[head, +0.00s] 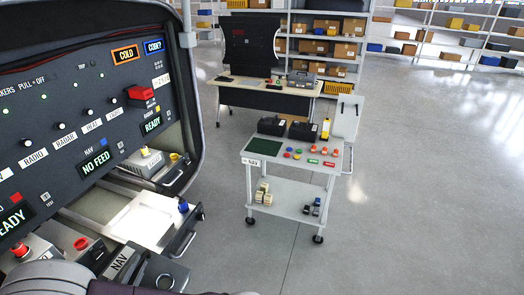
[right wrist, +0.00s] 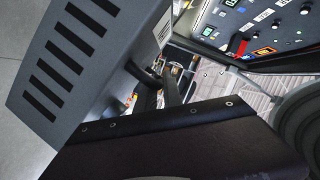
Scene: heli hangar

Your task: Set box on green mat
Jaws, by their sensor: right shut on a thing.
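The green mat (head: 265,146) lies bare on the left part of the top of a small white cart, beside a NAV sign. A dark grey box (head: 147,272) with a NAV label shows at the bottom of the head view, in front of the cockpit panel. In the right wrist view, a grey box with slots (right wrist: 72,62) fills the upper left. My right gripper (right wrist: 160,80) is shut on it near its handle; the exact contact is partly hidden. The box is far from the mat. My left gripper is not in view.
The cart (head: 290,196) also carries black boxes (head: 272,127), a yellow bottle and coloured knobs. An open white drawer (head: 125,215) juts from the panel (head: 70,125). Clear grey floor lies between panel and cart. A desk (head: 265,92) and shelves stand behind.

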